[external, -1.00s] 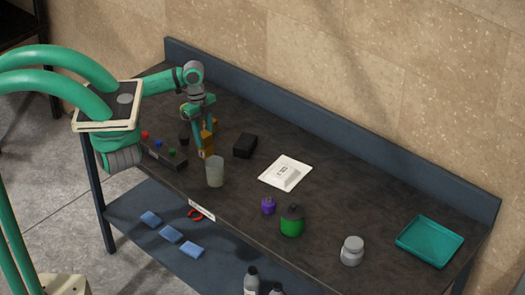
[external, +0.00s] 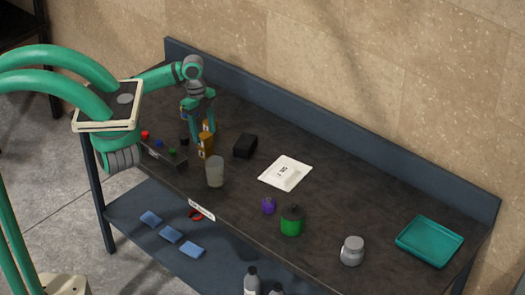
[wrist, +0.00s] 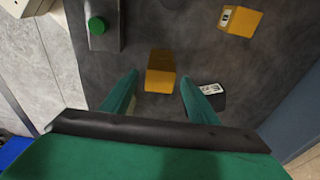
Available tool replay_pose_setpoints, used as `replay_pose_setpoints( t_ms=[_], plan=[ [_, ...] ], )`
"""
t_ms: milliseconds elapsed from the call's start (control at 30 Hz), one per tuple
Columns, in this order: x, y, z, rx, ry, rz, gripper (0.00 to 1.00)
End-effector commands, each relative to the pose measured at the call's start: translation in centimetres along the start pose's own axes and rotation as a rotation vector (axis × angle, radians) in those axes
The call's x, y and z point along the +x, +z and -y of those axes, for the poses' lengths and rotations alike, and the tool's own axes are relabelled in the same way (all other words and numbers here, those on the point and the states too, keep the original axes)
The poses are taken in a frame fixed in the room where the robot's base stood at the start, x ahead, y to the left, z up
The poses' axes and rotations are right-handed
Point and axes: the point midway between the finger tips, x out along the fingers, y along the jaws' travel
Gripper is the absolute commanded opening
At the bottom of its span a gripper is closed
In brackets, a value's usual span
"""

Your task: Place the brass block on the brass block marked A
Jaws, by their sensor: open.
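In the wrist view a plain brass block (wrist: 160,72) lies on the dark bench, centred ahead of my open fingertips (wrist: 155,85). Nothing is held. A second brass block (wrist: 240,20) with a small white label stands farther up and right; its letter is too small to read. In the external view a brass block (external: 206,143) stands in front of my gripper (external: 202,132). Another brass patch (external: 209,126) shows by the fingers. I cannot tell its full outline, as my gripper hides part of it.
A button box (external: 165,155) lies along the front edge, with a cup (external: 215,172) to its right. A black block (external: 245,145) stands right of the brass blocks. A dark labelled piece (wrist: 210,92) is beside my right finger. A raised back panel (external: 330,130) borders the bench.

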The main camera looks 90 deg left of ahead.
Motion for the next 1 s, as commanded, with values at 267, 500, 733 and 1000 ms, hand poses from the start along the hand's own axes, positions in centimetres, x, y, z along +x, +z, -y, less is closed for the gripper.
replay_pose_setpoints(
  t_ms=[267, 500, 733, 1000],
  plan=[
    [-5.7, -0.1, 0.1, 0.002, -0.002, 0.000, 0.55],
    [-8.9, -0.1, 0.1, 0.001, 0.000, 0.000, 0.55],
    [-9.8, -0.1, 0.0, 0.002, 0.000, 0.000, 0.55],
    [-9.8, 0.0, 0.0, 0.001, 0.000, 0.000, 0.55]
  ],
)
